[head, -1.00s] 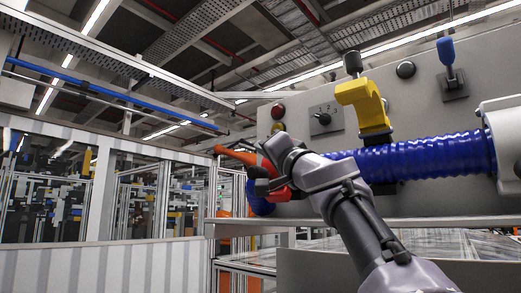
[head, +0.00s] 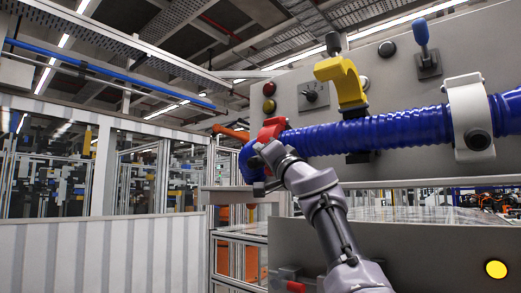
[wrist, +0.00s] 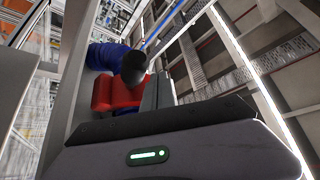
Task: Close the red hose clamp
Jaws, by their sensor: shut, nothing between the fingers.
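The red hose clamp (head: 271,130) sits near the left end of the blue ribbed hose (head: 370,132). Its red part shows above the hose in the head view; its lower side is hidden by my arm. My gripper (head: 258,168) is in front of the hose end, just below the red part. In the wrist view the red clamp (wrist: 103,92) is close ahead, with a black knob (wrist: 133,68) in front of the blue hose (wrist: 103,55). My gripper (wrist: 150,95) is shut and appears empty. I cannot tell whether it touches the clamp.
A yellow clamp (head: 342,82) stands raised over the hose's middle, and a white clamp (head: 468,115) wraps its right part. The grey panel (head: 400,75) behind carries knobs and a blue-tipped lever (head: 421,42). A grey box with a yellow button (head: 496,269) is lower right.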

